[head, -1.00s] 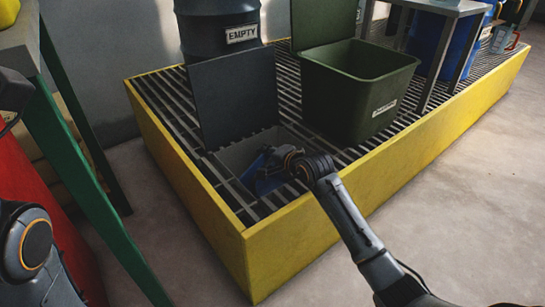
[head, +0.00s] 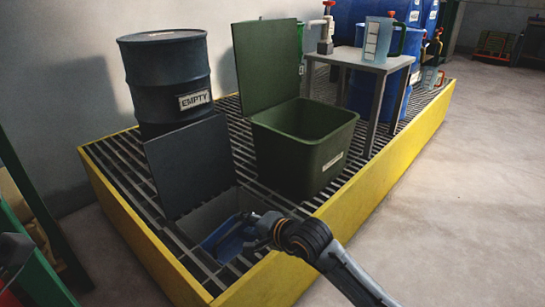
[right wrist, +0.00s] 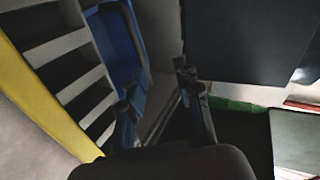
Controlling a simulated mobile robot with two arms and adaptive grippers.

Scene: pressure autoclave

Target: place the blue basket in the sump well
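The blue basket (head: 228,240) sits down in the sump well (head: 204,215), the square opening in the grating with its dark lid (head: 190,165) standing up behind it. The basket also shows in the right wrist view (right wrist: 115,42), beside the grating bars. My right gripper (head: 252,226) is at the basket's right side, low over the well. In the right wrist view its two fingers (right wrist: 158,88) stand apart with a gap between them, the left one overlapping the basket's edge. Whether a finger touches the basket cannot be told. My left gripper is not in view.
The yellow-edged spill pallet (head: 375,180) carries a dark drum (head: 167,80) marked EMPTY, an open green bin (head: 310,150) and a grey table (head: 345,56) with a jug (head: 377,42). Blue drums stand behind. The floor at right is clear.

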